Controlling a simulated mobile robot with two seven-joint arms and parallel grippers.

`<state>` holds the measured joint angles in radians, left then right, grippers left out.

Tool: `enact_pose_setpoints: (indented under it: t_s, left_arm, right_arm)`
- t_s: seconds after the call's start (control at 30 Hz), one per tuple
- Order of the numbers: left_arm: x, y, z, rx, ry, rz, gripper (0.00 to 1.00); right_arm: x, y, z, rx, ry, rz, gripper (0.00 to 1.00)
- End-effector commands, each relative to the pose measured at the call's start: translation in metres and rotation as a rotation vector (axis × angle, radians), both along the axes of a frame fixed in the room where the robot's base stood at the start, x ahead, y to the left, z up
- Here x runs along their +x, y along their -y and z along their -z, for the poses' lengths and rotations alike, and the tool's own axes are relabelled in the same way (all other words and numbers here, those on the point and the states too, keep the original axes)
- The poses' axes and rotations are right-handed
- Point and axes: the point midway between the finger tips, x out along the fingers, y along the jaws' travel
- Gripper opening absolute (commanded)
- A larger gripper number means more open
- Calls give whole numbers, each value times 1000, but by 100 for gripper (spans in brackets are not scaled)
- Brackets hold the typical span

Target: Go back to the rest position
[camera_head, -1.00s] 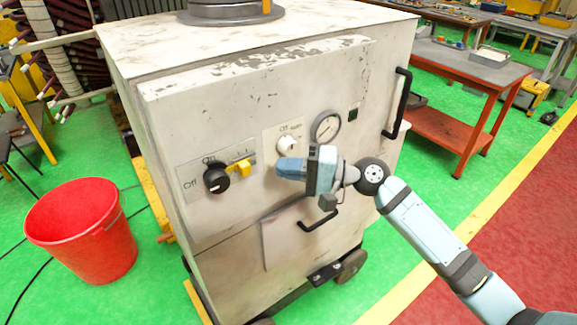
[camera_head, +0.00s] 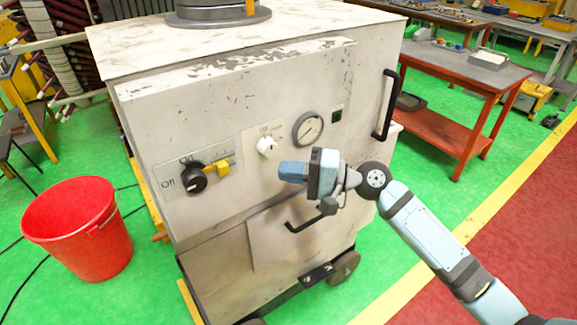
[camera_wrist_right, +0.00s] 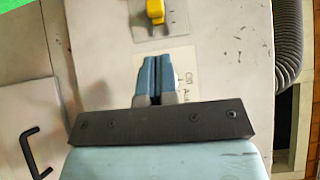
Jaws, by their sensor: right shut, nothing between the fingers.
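My right gripper (camera_head: 284,171) is in front of the white cabinet (camera_head: 200,120), below and to the right of the white knob (camera_head: 267,146). Its blue fingers are together with nothing between them, and a gap seems to lie between them and the panel. In the right wrist view the shut fingers (camera_wrist_right: 156,75) point toward the panel, partly covering the white label, with the yellow switch (camera_wrist_right: 156,10) beyond the tips. My left gripper is not in view.
The cabinet front carries a black knob (camera_head: 194,179), a gauge (camera_head: 308,129) and black handles (camera_head: 386,105). A red bucket (camera_head: 78,228) stands on the green floor at the left. A red workbench (camera_head: 455,70) stands at the right. Open floor lies right of the cabinet.

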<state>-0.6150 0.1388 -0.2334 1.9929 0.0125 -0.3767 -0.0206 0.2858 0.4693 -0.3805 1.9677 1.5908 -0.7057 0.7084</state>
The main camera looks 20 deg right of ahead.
Motion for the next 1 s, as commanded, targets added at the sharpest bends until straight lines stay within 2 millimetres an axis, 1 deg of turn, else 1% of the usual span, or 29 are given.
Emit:
enact_pose_setpoints:
  t_s: [0.17,0.27,0.37,0.4,0.47,0.5,0.57,0.6,0.67,0.7,0.77,0.8,0.83,0.9,1.0]
  left_arm:
    - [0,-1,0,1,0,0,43]
    - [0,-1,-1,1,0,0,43]
    - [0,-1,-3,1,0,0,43]
    - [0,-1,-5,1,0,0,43]
    - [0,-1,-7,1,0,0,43]
    - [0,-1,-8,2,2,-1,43]
    - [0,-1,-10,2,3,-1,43]
    - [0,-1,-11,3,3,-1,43]
    - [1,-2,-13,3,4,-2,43]
    - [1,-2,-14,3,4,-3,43]
    - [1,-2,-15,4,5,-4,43]
    - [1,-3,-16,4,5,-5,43]
    - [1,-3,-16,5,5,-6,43]
    - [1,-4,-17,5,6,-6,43]
    - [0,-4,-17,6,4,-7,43]
  right_arm:
    - [0,0,2,-4,1,4,0]
    - [-3,0,22,-42,23,40,0]
    - [-12,1,64,-141,80,121,0]
    - [-18,3,86,-201,112,163,0]
    - [-31,7,121,-309,165,224,0]
    - [-42,10,145,-390,203,260,0]
    - [-61,16,178,-516,257,305,0]
    - [-75,20,198,-607,295,328,0]
    - [-98,27,227,-747,351,349,0]
    - [-115,32,244,-839,385,355,0]
    - [-141,39,267,-974,436,349,0]
    - [-158,44,280,-1060,468,339,0]
    - [-170,46,288,-1119,491,329,0]
    - [-195,52,302,-1238,538,297,0]
    - [-220,58,315,-1356,590,255,0]
